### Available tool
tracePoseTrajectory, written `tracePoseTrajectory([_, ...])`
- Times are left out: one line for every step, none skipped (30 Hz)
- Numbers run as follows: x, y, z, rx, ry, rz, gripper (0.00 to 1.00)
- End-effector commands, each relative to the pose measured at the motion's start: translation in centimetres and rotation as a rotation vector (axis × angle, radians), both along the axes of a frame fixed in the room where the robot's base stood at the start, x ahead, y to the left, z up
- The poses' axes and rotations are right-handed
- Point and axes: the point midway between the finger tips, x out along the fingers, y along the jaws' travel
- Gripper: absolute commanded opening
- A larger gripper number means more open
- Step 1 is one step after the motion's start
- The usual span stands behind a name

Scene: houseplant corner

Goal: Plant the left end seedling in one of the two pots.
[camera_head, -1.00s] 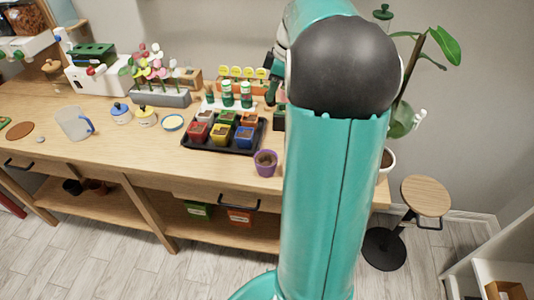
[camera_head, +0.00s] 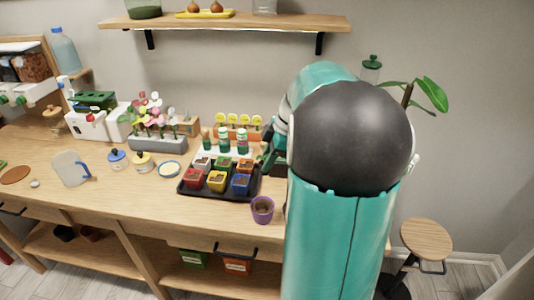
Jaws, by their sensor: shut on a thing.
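My gripper (camera_head: 268,148) shows only in part at the left edge of my teal arm, above the bench near the tray's back right corner. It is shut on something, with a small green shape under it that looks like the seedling. Most of it is hidden by my arm. A black tray (camera_head: 186,193) holds several small soil-filled pots, including a red pot (camera_head: 193,180), a yellow pot (camera_head: 217,182) and a blue pot (camera_head: 240,185). A purple pot (camera_head: 262,211) with soil stands apart, right of the tray. No other seedling can be told with certainty.
Green-capped white bottles (camera_head: 242,142) stand behind the tray, before yellow round markers (camera_head: 238,120). A shelf (camera_head: 230,24) hangs above.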

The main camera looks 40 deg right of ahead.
Motion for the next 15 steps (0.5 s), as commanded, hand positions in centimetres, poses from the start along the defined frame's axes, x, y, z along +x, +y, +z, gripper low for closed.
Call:
tracePoseTrajectory([-0.9,0.8,-0.7,0.009,-0.021,0.036,0.05])
tracePoseTrajectory([-1.3,1.2,-1.1,0.014,-0.035,0.061,0.05])
tracePoseTrajectory([-1.8,1.8,-1.5,0.017,-0.053,0.091,0.05])
tracePoseTrajectory([-2.1,2.1,-1.8,0.02,-0.065,0.111,0.05])
tracePoseTrajectory([-2.3,2.4,-2.1,0.021,-0.076,0.128,0.05])
tracePoseTrajectory([-2.6,2.8,-2.4,0.023,-0.089,0.147,0.05])
tracePoseTrajectory([-2.7,3.0,-2.5,0.024,-0.096,0.159,0.05])
tracePoseTrajectory([-2.9,3.1,-2.7,0.024,-0.101,0.167,0.05])
tracePoseTrajectory([-3.0,3.3,-2.8,0.024,-0.107,0.176,0.05])
tracePoseTrajectory([-3.0,3.3,-2.9,0.024,-0.109,0.179,0.05])
tracePoseTrajectory([-3.1,3.4,-3.0,0.026,-0.11,0.181,0.05])
tracePoseTrajectory([-3.1,3.4,-3.2,0.025,-0.111,0.183,0.05])
tracePoseTrajectory([-3.0,3.4,-3.3,0.025,-0.111,0.183,0.05])
tracePoseTrajectory([-3.0,3.4,-3.5,0.025,-0.111,0.182,0.05])
tracePoseTrajectory([-3.0,3.3,-3.8,0.025,-0.111,0.182,0.05])
